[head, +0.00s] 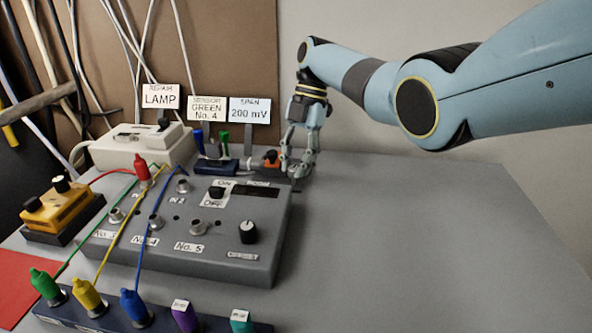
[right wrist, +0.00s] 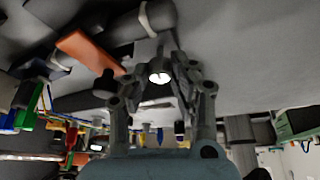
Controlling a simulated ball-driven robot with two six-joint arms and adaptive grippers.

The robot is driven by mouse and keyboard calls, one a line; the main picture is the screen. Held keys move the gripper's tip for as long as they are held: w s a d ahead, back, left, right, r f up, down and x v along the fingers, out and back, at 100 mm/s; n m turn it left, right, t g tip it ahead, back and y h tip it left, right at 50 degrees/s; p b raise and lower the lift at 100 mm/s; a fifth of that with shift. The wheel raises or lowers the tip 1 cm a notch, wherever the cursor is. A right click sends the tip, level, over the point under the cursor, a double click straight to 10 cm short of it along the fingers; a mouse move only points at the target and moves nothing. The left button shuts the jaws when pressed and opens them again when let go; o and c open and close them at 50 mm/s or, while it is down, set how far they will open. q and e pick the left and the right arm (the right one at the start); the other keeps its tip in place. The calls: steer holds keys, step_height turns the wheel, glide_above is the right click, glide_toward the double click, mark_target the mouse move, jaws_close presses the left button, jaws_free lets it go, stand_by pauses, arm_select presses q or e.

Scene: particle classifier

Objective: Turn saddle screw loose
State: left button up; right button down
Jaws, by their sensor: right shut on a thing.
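My right gripper (head: 293,168) is at the back of the grey bench, just right of a small orange block. It points downward. In the right wrist view the fingers of my right gripper (right wrist: 159,70) close in from both sides around the saddle screw (right wrist: 160,78), whose bright round head has a dark slot. The gripper is shut on the screw. A pale grey block (right wrist: 150,48) is behind the screw. In the head view the fingers hide the screw. My left gripper is in neither view.
The orange block (head: 271,159) sits close to the left of the gripper, with a dark blue block (head: 216,167) beyond. A grey control box (head: 215,262) with knobs and sockets stands in front. Label cards (head: 249,111) stand behind. The bench (head: 420,260) is clear at right.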

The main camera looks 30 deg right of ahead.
steer(key=shift+n+b, duration=0.3)
steer(key=shift+n, duration=0.2)
steer(key=shift+a, duration=0.1)
steer(key=c, duration=1.4)
jaws_free()
steer(key=v, duration=1.2)
steer(key=shift+w, duration=0.2)
steer(key=shift+a, duration=0.1)
